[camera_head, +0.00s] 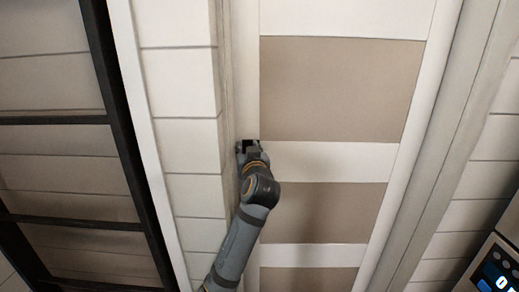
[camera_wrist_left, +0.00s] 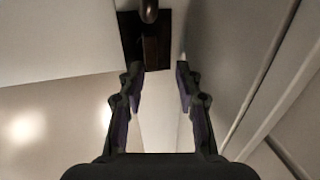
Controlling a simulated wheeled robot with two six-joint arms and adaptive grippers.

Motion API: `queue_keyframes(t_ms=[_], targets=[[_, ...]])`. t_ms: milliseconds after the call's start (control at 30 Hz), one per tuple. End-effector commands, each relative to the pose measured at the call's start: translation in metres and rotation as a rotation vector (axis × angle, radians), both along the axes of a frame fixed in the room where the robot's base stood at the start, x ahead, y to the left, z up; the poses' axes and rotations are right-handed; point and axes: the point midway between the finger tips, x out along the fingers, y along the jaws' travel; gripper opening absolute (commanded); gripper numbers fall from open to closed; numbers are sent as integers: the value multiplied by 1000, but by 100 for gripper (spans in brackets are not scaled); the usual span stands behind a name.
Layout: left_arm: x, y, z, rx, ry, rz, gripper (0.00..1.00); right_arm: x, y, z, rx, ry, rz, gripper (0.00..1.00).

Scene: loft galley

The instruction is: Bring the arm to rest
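My left gripper (camera_head: 248,148) is at the left edge of a door with beige panels (camera_head: 340,90), its arm rising from the bottom of the head view. In the left wrist view the left gripper (camera_wrist_left: 158,74) is open, its two dark fingers apart with nothing between them. A dark metal plate with a rounded handle (camera_wrist_left: 149,12) is beyond the fingertips at the top of that view. The handle looks apart from the fingers. In the head view the gripper largely hides this spot. My right gripper is in neither view.
A white tiled wall strip (camera_head: 185,130) runs left of the door. Further left is a black-framed panel (camera_head: 60,170). A pale door frame (camera_head: 455,130) stands on the right, with a dark lit screen (camera_head: 495,270) at the lower right corner.

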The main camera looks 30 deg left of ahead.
Motion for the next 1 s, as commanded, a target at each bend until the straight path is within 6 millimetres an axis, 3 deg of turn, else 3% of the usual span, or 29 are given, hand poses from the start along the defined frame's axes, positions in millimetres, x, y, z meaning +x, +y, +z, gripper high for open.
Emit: queue_keyframes(t_ms=[233,333,467,533,700,800,1000], targets=[[0,-1,-3,-2,6,-2,34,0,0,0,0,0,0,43],[-3,-4,-25,-16,59,-20,34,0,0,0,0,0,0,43],[-17,-19,-92,-56,226,-82,34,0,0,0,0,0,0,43],[-32,-31,-137,-84,347,-132,34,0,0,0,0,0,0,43],[-96,-69,-248,-170,678,-283,34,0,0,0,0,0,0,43],[-137,-90,-292,-213,833,-369,34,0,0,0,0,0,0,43],[-211,-123,-345,-287,1065,-513,34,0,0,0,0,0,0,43]])
